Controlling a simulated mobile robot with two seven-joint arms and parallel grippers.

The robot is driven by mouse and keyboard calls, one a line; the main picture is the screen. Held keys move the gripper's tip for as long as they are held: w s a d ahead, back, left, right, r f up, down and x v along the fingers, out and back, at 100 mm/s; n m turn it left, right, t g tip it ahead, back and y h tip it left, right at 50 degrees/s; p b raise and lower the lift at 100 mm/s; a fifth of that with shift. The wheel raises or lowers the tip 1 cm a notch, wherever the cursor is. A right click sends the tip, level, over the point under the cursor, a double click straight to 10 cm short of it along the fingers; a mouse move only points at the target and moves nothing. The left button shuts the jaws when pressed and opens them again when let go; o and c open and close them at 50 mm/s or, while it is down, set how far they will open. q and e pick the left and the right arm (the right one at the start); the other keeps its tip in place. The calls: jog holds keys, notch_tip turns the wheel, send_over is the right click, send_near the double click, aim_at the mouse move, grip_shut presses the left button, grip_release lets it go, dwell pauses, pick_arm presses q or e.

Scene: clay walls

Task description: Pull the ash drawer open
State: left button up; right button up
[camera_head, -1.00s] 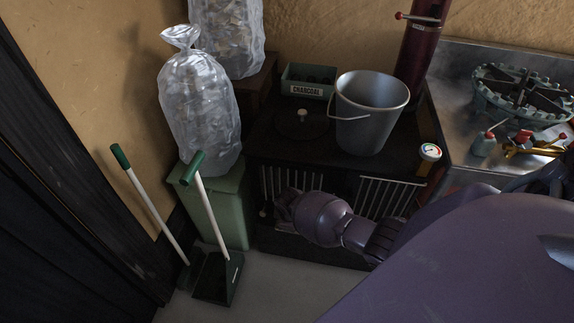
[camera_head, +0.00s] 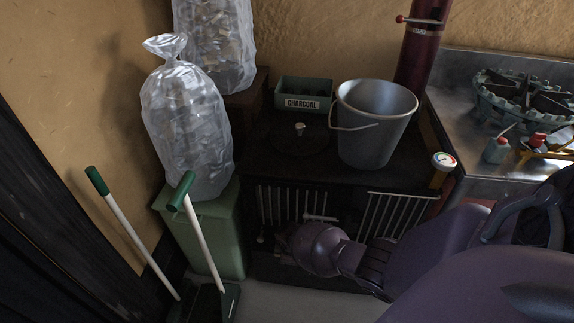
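A dark stove (camera_head: 262,166) stands against the back wall, with barred openings (camera_head: 398,213) in its front. The ash drawer cannot be made out; the low front of the stove is dark and partly behind my arm. One purple arm of mine comes in from the right, and its end (camera_head: 298,243) is at the stove's front, below the left bars. The fingers are too dark and too covered by the wrist to tell whether they are open or touching anything. My other gripper is not in view.
A metal bucket (camera_head: 374,130) and a charcoal box (camera_head: 304,95) stand on the stove top. A green bin (camera_head: 213,235) with a clear bag (camera_head: 187,130) on it is to the left. A broom (camera_head: 122,230) and dustpan (camera_head: 207,235) stand before it. A metal counter (camera_head: 460,125) is at right.

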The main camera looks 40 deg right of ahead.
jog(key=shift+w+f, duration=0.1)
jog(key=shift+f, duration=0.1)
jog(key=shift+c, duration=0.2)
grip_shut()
